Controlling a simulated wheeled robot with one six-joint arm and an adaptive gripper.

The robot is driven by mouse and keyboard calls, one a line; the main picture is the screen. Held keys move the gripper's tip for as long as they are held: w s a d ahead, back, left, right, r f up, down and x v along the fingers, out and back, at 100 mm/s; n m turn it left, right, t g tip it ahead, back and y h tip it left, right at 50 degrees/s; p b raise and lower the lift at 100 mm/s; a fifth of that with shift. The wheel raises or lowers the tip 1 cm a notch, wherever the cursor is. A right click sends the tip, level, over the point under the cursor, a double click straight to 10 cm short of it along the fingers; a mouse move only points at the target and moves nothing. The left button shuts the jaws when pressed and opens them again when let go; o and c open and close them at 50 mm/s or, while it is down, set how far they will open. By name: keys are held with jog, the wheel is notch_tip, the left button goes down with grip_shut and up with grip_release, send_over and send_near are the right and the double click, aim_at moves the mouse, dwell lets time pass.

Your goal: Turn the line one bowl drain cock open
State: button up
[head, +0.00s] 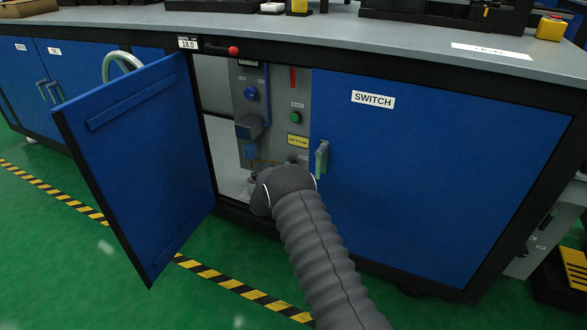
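The cabinet's blue left door (140,165) stands open. I cannot make out a drain cock; the area below the bowl is small and partly covered by my arm. My arm, in a ribbed grey sleeve, reaches up to the opening, its dark wrist (284,182) just below and right of the bowl. My gripper's fingertips are hidden behind the wrist, so I cannot tell whether they touch anything.
A blue knob (250,93), a green button (295,117) and a yellow label (298,141) are on the panel. The closed right door (430,170), marked SWITCH, has a grey handle (321,160) close to my wrist. A red-tipped lever (232,50) sits above the opening.

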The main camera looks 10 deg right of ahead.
jog(key=shift+a, duration=0.15)
jog(key=shift+s+d+f, duration=0.1)
jog(key=shift+s+d, duration=0.05)
jog(key=shift+d, duration=0.35)
jog(key=v, duration=1.2)
jog(key=shift+a, duration=0.1)
